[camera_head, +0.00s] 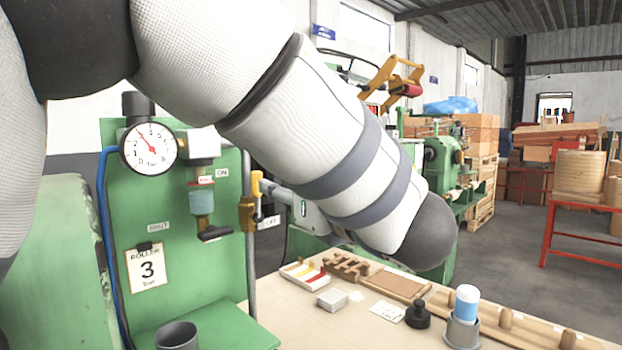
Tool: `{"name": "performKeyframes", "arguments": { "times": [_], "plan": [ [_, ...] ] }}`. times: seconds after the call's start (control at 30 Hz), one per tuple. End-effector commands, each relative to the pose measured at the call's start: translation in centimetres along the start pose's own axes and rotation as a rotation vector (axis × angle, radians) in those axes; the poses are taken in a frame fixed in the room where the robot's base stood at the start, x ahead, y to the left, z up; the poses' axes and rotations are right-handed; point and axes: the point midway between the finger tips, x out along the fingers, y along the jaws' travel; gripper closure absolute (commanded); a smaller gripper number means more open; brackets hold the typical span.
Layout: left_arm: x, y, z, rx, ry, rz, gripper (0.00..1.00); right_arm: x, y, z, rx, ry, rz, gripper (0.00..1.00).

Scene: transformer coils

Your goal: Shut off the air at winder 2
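A green panel (225,262) at the left carries a round pressure gauge (149,149) with a red needle pointing up and left. Beside it hangs an air regulator with a blue bowl (202,203). On the pipe at the panel's right edge is a brass-yellow valve (247,214) with a yellow handle (256,184). An ON label (222,173) and an OFF label (268,222) flank it. My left arm crosses the view and folds back behind itself toward the valve. My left gripper (275,189) shows only as a dark sliver by the handle; its fingers and any contact are unclear. My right gripper is out of view.
A sign reading ROLLER 3 bar (147,268) hangs on the panel. A dark cup (177,335) stands below. A green machine (441,160) stands behind.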

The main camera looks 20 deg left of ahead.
Motion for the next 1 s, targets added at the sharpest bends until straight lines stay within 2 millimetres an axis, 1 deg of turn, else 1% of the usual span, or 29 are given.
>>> {"name": "performKeyframes", "arguments": {
  "times": [0.03, 0.2, 0.33, 0.4, 0.5, 0.73, 0.77, 0.8, 0.87, 0.9, 1.0],
  "plan": [
    [1.3, 0.1, -0.1, 0.001, 0.004, 0.005, 0.64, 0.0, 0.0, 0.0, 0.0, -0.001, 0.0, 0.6],
    [5.8, 0.0, -0.2, 0.004, 0.003, 0.002, 0.64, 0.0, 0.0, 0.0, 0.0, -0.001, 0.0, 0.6],
    [8.2, 0.0, -0.1, 0.004, 0.002, 0.001, 0.64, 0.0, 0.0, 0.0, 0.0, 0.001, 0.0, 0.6],
    [9.1, 0.0, -0.1, 0.004, 0.001, 0.0, 0.64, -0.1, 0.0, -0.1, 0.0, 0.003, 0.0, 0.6],
    [9.7, 0.0, -0.1, 0.004, 0.001, -0.001, 0.64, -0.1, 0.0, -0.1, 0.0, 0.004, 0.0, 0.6],
    [9.8, 0.0, -0.1, 0.006, 0.001, -0.001, 0.64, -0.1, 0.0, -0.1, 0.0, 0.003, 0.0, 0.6],
    [9.8, 0.0, -0.1, 0.006, 0.001, -0.001, 0.68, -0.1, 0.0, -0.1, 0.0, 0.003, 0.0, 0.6],
    [9.8, 0.0, -0.1, 0.006, 0.001, -0.001, 0.77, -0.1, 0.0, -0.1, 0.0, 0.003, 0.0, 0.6],
    [9.8, 0.0, -0.1, 0.006, 0.001, -0.001, 0.91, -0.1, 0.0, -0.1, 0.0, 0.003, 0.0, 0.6],
    [9.8, 0.0, -0.1, 0.006, 0.001, -0.001, 1.0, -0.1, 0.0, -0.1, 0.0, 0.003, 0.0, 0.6],
    [9.8, 0.0, -0.1, 0.006, 0.001, -0.001, 1.0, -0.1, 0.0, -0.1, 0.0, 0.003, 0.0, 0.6]
  ]
}}
